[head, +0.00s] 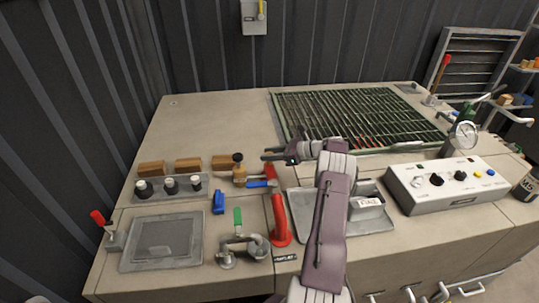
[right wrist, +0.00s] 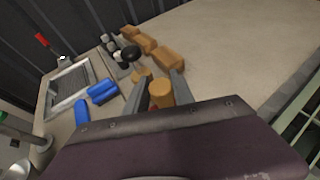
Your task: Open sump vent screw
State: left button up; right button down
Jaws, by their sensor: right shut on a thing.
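A short brass-coloured cylinder (right wrist: 160,93), apparently the sump vent screw, sits between the fingers of my right gripper (right wrist: 160,88) in the right wrist view. The fingers are shut on its sides. Another brass piece (right wrist: 142,76) shows just beyond it. In the head view my right gripper (head: 267,156) points left above the bench, just right of a brass fitting (head: 238,174) with a dark-topped knob. The held cylinder cannot be made out clearly there. My left gripper is out of view.
A red lever (head: 279,220) and blue handles (head: 218,202) stand close to the gripper. Several wooden blocks (head: 188,165) and black knobs (head: 170,186) lie left. A green grate (head: 350,115) is behind, a control box (head: 450,186) right. The back left bench top is clear.

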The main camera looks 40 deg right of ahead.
dwell(0.3)
jog(key=c, duration=1.1)
grip_release()
jog(key=v, duration=0.9)
jog(key=shift+b, duration=0.35)
